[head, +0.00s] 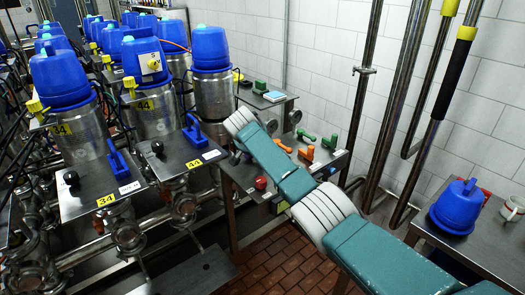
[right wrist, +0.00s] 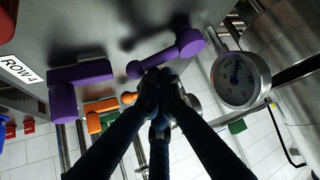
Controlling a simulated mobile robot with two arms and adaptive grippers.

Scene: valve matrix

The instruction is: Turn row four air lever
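In the right wrist view, a "ROW 4" label (right wrist: 20,70) is on a grey panel (right wrist: 110,30). A purple lever (right wrist: 165,54) with a round hub slants across the panel. A second purple lever (right wrist: 80,74) is to its left. My right gripper (right wrist: 160,84) has its dark fingers drawn together, with the tips right at the slanted purple lever. The tips overlap part of it; whether they touch it I cannot tell. In the head view my right arm reaches over the lever panel (head: 243,180) and hides that gripper and the purple levers. My left gripper is not in view.
Orange levers (head: 306,153), green levers (head: 330,142) and a red knob (head: 261,183) are on the panel. A pressure gauge (right wrist: 240,80) is close right of the gripper. Steel tanks with blue caps (head: 210,48) stand left; pipes (head: 399,90) run along the wall.

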